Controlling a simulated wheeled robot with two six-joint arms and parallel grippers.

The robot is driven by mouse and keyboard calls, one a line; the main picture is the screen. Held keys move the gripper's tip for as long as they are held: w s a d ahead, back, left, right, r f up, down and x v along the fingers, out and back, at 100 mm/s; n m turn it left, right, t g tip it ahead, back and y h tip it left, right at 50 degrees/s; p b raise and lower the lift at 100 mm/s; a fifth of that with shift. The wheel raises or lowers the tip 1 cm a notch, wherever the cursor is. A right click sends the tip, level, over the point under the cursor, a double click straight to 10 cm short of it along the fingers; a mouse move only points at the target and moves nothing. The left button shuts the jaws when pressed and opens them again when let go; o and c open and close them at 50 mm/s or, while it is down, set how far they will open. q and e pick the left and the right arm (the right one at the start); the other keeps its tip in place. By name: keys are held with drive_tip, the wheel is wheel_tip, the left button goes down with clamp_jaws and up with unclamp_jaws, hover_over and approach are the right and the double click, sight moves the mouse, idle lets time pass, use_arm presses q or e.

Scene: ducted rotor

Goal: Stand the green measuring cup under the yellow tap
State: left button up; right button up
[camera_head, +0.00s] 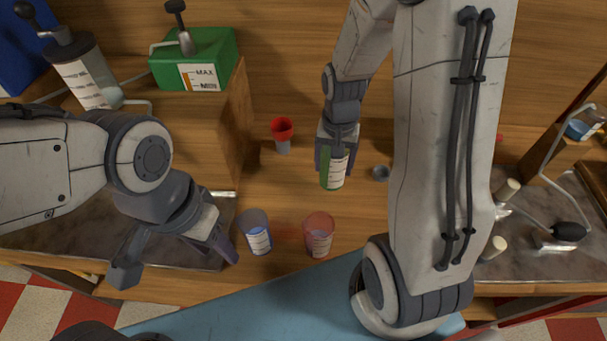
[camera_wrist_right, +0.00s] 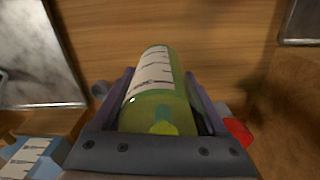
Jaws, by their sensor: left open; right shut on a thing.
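The green measuring cup (camera_head: 333,172) has a white marked label and is held between the fingers of my right gripper (camera_head: 336,152) over the middle of the wooden table. In the right wrist view the clear green cup (camera_wrist_right: 160,92) fills the space between the two fingers, with some yellow-green showing inside. Whether its base touches the table is not clear. My left gripper (camera_head: 178,262) is open and empty at the table's front left, left of a purple cup. I cannot make out a yellow tap in either view.
A purple cup (camera_head: 255,235) and a red cup (camera_head: 319,238) stand at the front middle. A wooden block (camera_head: 215,130) carries a green tank (camera_head: 195,60) at left.

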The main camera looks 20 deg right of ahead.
drive_tip(key=shift+w+a+f+p, duration=0.2)
drive_tip(key=shift+w+a+f, duration=0.55)
drive_tip(key=shift+f, duration=0.5)
drive_tip(key=shift+w+a+f+p, duration=0.15)
drive_tip(key=shift+w+a+f, duration=0.5)
drive_tip(key=shift+f, duration=0.65)
drive_tip(key=shift+w+a+f+p, duration=0.2)
drive_tip(key=shift+w+a+f, duration=0.3)
drive_tip(key=shift+a+f, duration=0.6)
drive_tip(key=shift+d+f, duration=0.15)
drive_tip(key=shift+f, duration=0.05)
drive_tip(key=shift+f, duration=0.15)
drive_tip(key=o, duration=1.3)
